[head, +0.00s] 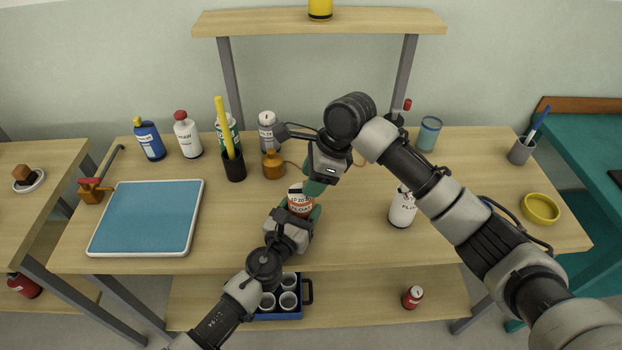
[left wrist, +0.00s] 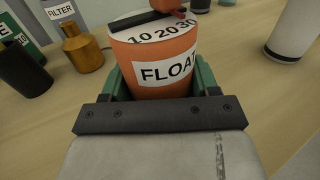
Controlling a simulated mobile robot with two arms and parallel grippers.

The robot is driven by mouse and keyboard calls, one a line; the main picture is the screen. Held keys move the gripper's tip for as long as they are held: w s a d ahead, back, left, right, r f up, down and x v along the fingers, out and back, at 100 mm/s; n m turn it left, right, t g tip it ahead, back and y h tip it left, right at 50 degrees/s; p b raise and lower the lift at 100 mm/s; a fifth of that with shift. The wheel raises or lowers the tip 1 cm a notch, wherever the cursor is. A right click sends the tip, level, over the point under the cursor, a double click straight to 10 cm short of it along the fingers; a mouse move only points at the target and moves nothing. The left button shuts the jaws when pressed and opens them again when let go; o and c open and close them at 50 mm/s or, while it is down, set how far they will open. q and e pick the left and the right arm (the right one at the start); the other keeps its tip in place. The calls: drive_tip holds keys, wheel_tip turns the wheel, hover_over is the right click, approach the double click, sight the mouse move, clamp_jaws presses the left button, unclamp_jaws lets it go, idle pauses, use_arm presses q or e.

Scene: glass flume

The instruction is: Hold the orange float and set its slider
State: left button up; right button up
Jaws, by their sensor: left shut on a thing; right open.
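The orange float (head: 299,207) stands upright on the table near the middle. In the left wrist view the float (left wrist: 165,62) shows a FLOAT label and a white scale with numbers on its top.
A brown-orange bottle (head: 273,165) and a black cup with a yellow stick (head: 234,168) stand behind to the left. A white bottle (head: 402,212) stands to the right, under my right arm. A blue tray (head: 148,220) lies at the left.

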drive_tip(key=v, duration=1.1)
drive_tip(key=shift+d, duration=0.1)
use_arm(q)
drive_tip(key=o, duration=1.1)
